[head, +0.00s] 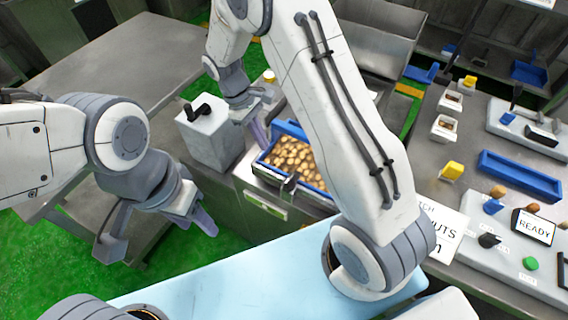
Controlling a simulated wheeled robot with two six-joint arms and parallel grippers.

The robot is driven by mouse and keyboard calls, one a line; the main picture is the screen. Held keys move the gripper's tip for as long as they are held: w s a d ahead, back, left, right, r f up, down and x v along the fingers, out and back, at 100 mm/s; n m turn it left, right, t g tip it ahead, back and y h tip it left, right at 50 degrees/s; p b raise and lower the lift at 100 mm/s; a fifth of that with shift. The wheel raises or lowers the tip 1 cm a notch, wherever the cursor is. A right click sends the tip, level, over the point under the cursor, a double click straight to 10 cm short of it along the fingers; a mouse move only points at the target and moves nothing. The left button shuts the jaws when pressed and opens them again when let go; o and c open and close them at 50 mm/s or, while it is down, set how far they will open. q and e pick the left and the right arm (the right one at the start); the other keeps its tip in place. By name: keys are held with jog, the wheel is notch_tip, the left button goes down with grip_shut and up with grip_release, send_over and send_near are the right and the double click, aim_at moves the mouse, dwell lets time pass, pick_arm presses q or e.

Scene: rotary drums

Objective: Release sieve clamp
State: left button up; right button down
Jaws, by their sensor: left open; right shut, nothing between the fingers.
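A blue-framed sieve tray (262,163) full of light brown nuts (292,153) sits in a metal housing in the middle. A small dark lever-like part (289,185) stands at its front edge and may be the clamp; I cannot tell its position. My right gripper (259,136) is shut and empty, pointing down at the tray's left back corner; I cannot tell whether it touches. My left gripper (158,230) is open and empty, left of and in front of the housing, over the green floor. My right arm hides the tray's right side.
A grey box with a black handle (201,110) stands left of the tray. A grey table (120,60) is at back left. A bench on the right holds a blue bin (520,176), a READY display (534,227), a green button (530,263) and a yellow block (453,170).

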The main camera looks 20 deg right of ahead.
aim_at(277, 169)
jog(key=p+x, duration=0.1)
jog(key=x, duration=0.6)
jog(key=shift+s+f, duration=0.15)
jog(key=shift+s+d+p, duration=0.65)
jog(key=shift+s+d, duration=0.15)
jog(key=shift+s, duration=0.15)
jog(key=shift+s+d, duration=0.4)
jog(key=shift+s, duration=0.15)
